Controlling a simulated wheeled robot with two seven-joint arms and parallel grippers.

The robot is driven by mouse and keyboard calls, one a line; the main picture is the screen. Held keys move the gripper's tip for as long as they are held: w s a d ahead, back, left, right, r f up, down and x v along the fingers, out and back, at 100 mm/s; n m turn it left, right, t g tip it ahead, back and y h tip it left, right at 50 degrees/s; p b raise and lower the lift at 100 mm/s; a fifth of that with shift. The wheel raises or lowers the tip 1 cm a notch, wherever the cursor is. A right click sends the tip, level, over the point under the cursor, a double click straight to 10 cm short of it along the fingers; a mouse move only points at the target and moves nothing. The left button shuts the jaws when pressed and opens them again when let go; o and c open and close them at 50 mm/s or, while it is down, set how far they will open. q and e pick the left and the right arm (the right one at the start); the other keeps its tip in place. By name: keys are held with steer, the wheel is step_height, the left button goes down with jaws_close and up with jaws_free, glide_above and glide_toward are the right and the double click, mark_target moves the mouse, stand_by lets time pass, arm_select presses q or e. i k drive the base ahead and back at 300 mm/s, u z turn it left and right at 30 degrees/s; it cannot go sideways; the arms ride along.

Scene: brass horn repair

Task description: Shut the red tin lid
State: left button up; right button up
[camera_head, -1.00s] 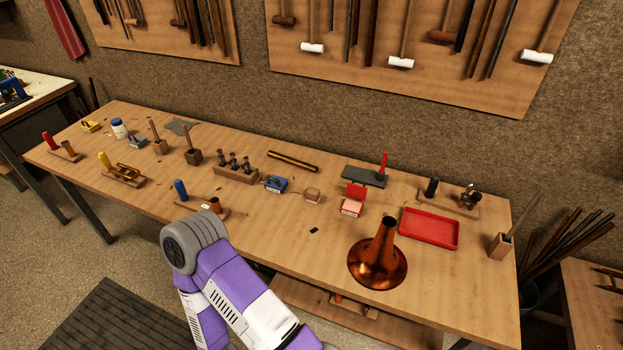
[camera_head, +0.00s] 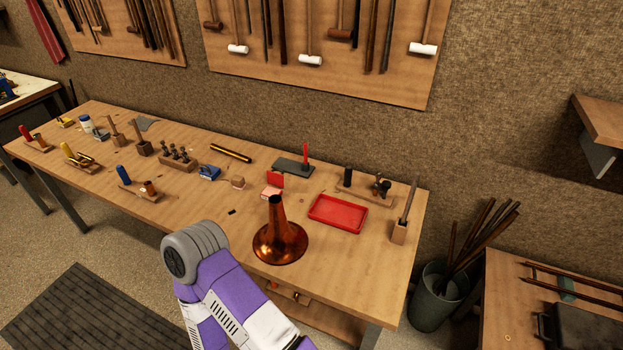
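The small red tin (camera_head: 271,192) stands on the workbench, behind the copper horn bell, with a pale pinkish inside or front. Its red lid (camera_head: 275,179) is raised upright at the back, so the tin is open. One of my arms, purple and white with a grey joint, reaches in from the bottom, in front of the bench and apart from the tin. Neither gripper shows in the view.
The copper horn bell (camera_head: 279,238) stands at the bench's front edge, just before the tin. A red tray (camera_head: 338,213) lies to the right, and a dark plate with a red upright handle (camera_head: 305,155) is behind. A blue box (camera_head: 209,172) and a small wooden block (camera_head: 237,182) are to the left.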

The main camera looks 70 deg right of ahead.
mark_target(273, 178)
steer(key=k, duration=0.1)
steer(key=z, duration=1.2)
